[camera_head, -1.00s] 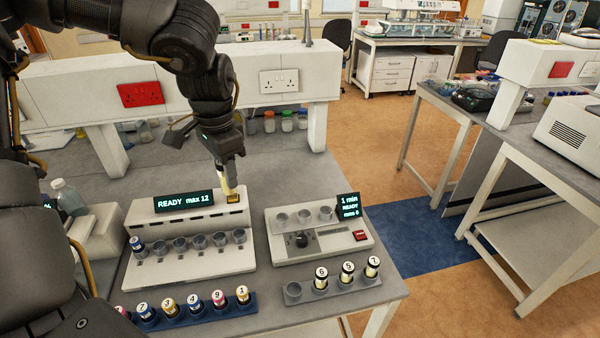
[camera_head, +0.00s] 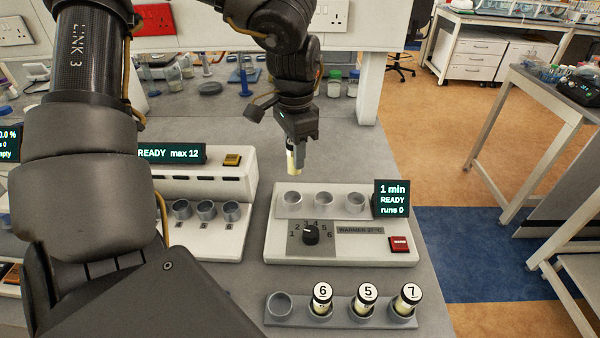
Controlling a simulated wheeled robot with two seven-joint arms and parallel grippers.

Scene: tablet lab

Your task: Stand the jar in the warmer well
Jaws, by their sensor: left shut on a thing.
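My left gripper (camera_head: 294,152) is shut on a small jar (camera_head: 292,163) with pale yellow contents. It holds the jar upright in the air, above and just behind the left well of the warmer (camera_head: 278,247). The warmer is a white box with a row of three grey wells (camera_head: 324,201), which look empty. A dial, a red button (camera_head: 399,245) and a display (camera_head: 392,199) reading "1 min READY runs 0" are on it. The jar's upper part is hidden by the gripper. My right gripper is not in view.
A rack (camera_head: 340,331) in front of the warmer holds jars 6 (camera_head: 322,298), 5 (camera_head: 365,298) and 7 (camera_head: 407,298), with its left cup (camera_head: 280,304) empty. A white device (camera_head: 240,215) with a "READY max 12" display stands left. A shelf post (camera_head: 370,88) stands behind the warmer.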

